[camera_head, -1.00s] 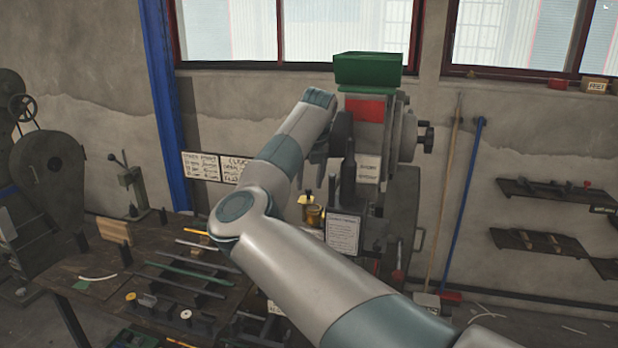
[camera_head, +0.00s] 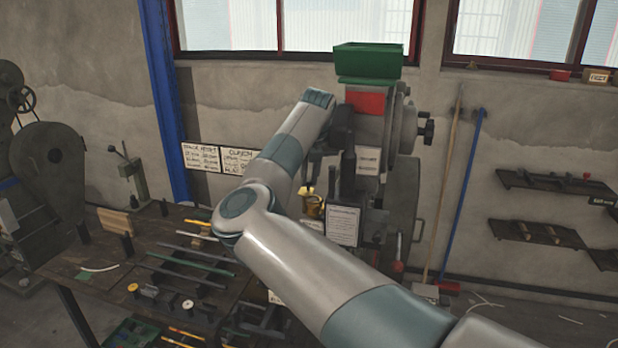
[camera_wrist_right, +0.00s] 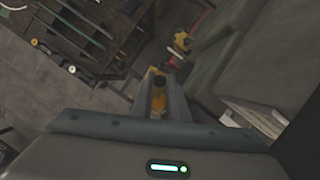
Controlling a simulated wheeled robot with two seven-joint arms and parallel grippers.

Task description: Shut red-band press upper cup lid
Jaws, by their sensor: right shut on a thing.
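The red-band press (camera_head: 388,140) stands beyond my right arm, with a red panel (camera_head: 364,103) below a green bin. A brass cup (camera_head: 313,207) is at its left side, partly hidden by my arm. My right gripper (camera_head: 308,188) points down at the cup. In the right wrist view, my right gripper (camera_wrist_right: 159,88) is shut on a small black knob (camera_wrist_right: 159,81), with brass of the lid (camera_wrist_right: 153,73) showing around it. The lid's exact angle on the cup cannot be told. My left gripper is not in view.
The green bin (camera_head: 368,62) tops the press. A dark workbench (camera_head: 150,262) with rods and small parts stands left of it. A placard (camera_head: 343,226) is in front of the press. Wall shelves (camera_head: 555,190) and leaning poles are at the right.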

